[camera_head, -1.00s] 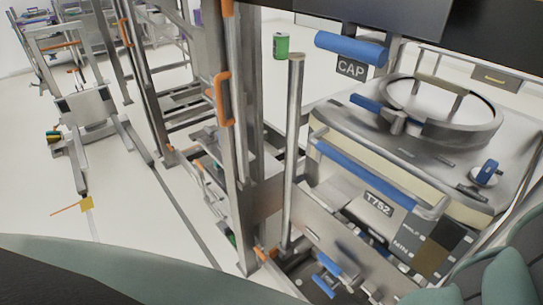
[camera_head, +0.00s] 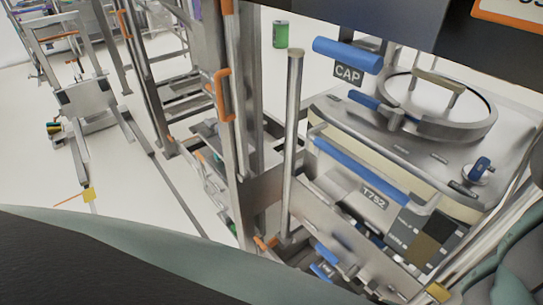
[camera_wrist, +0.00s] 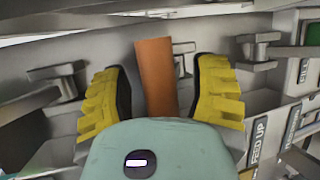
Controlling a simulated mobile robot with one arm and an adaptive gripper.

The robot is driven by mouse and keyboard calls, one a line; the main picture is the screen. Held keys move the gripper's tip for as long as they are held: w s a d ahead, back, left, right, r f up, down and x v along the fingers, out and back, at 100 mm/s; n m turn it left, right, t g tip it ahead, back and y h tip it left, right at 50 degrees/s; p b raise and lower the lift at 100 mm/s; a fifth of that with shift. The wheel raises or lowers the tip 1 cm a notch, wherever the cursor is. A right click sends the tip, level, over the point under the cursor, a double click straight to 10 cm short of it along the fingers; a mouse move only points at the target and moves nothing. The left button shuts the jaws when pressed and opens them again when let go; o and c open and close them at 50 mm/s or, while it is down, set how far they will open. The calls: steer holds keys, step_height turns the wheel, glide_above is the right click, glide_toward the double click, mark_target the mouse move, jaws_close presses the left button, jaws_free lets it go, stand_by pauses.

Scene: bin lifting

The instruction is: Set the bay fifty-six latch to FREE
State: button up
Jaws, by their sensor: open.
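In the wrist view my gripper (camera_wrist: 160,92) is open, with ridged yellow pads on both sides. An upright orange lever or bar (camera_wrist: 155,62) shows between the pads, with a visible gap on each side. Its lower end is hidden behind my gripper's teal body. I cannot tell if the orange piece is the bay fifty-six latch; no bay number or FREE mark is readable. In the head view a yellow patch (camera_head: 438,292) at the lower right may be a fingertip of mine.
Metal knobs stand left (camera_wrist: 58,75) and right (camera_wrist: 258,50) of my gripper. A FIELD UP label (camera_wrist: 258,138) is at the right. The head view shows a bin marked T752 (camera_head: 374,197), a steel post (camera_head: 291,150) and an orange-handled frame (camera_head: 223,95).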

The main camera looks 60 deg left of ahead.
steer(key=shift+w+f, duration=0.15)
steer(key=shift+w, duration=0.25)
steer(key=shift+o, duration=0.2)
jaws_close()
stand_by(0.4)
